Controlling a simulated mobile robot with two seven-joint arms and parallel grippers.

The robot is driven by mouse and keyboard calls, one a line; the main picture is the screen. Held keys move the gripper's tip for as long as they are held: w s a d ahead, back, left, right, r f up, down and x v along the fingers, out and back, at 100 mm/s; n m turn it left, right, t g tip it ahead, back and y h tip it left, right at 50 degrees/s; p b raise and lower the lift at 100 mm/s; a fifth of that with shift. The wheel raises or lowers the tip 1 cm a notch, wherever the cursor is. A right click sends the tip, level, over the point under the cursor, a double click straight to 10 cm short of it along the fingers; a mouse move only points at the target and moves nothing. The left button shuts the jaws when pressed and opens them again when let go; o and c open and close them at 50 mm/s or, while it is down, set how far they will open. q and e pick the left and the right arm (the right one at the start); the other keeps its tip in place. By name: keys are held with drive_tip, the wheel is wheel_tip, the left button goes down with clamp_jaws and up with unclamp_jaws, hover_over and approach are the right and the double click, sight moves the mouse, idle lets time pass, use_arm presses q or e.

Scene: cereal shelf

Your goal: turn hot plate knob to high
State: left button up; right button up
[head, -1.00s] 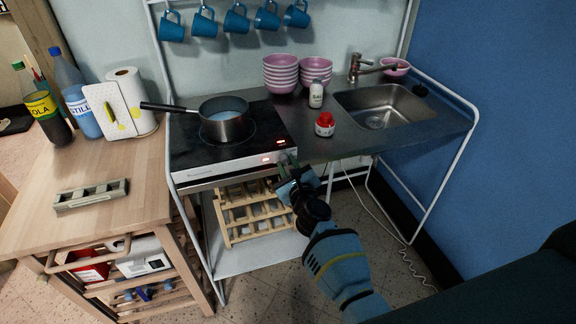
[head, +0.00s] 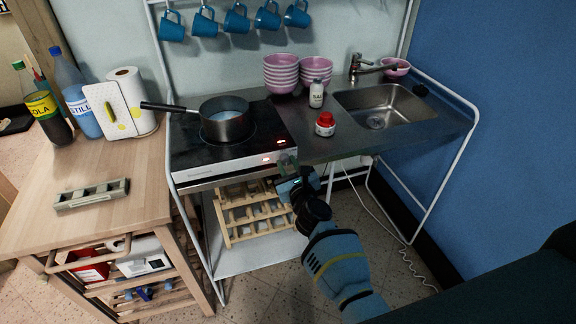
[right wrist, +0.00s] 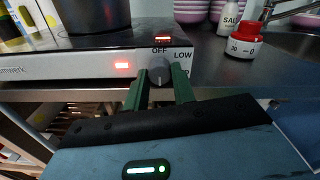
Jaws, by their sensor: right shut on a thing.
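The hot plate (head: 190,150) is black with a silver front panel and sits on the counter's left side. Its grey round knob (right wrist: 159,72) is at the right end of that panel, with OFF printed above and LOW to the upper right. Lettering lower right is partly hidden by a finger. Which mark the knob points to is hard to tell. My right gripper (head: 288,166) reaches the panel from the front; in the right wrist view its green fingers stand either side of the knob, shut on it. My left gripper is not in view.
A pot (head: 227,120) with pale liquid stands on the hot plate, its handle pointing left. A red-topped timer (head: 325,124) and a salt shaker (head: 317,94) stand to the right, before the sink (head: 385,105). Two red lights glow on the hot plate. A wooden rack (head: 250,210) is below.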

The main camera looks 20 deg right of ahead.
drive_tip(key=o, duration=1)
drive_tip(key=shift+s, duration=0.1)
drive_tip(key=shift+s+d, duration=0.2)
drive_tip(key=shift+s, duration=0.35)
drive_tip(key=shift+s+a, duration=0.1)
drive_tip(key=shift+s, duration=3.2)
